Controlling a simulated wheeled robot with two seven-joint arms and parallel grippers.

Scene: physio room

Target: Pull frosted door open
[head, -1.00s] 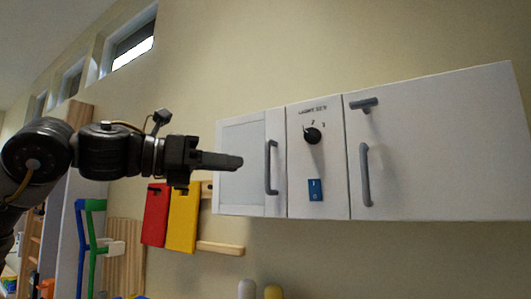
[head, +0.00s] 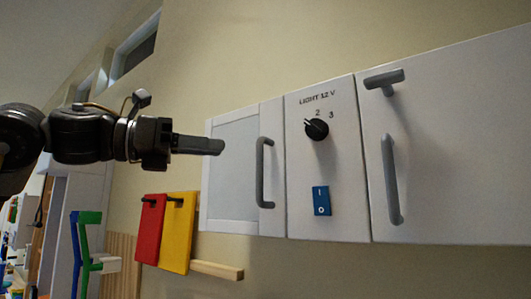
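The frosted door (head: 232,170) is the left door of a white wall cabinet, with a pale panel in a white frame. It looks closed. Its grey vertical bar handle (head: 261,172) is on its right side. My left gripper (head: 222,146) points right, its fingers overlapping the door's upper left part in the picture, left of the handle and apart from it. The fingers show edge-on as one dark bar, so I cannot tell whether they are open. Nothing shows in them. My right gripper is out of view.
Right of the frosted door is a panel with a black knob (head: 317,129) and a blue switch (head: 321,200). A plain white door (head: 455,150) with a grey handle and a T-shaped latch (head: 384,80) follows. Red (head: 149,228) and yellow (head: 178,232) boards hang below left.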

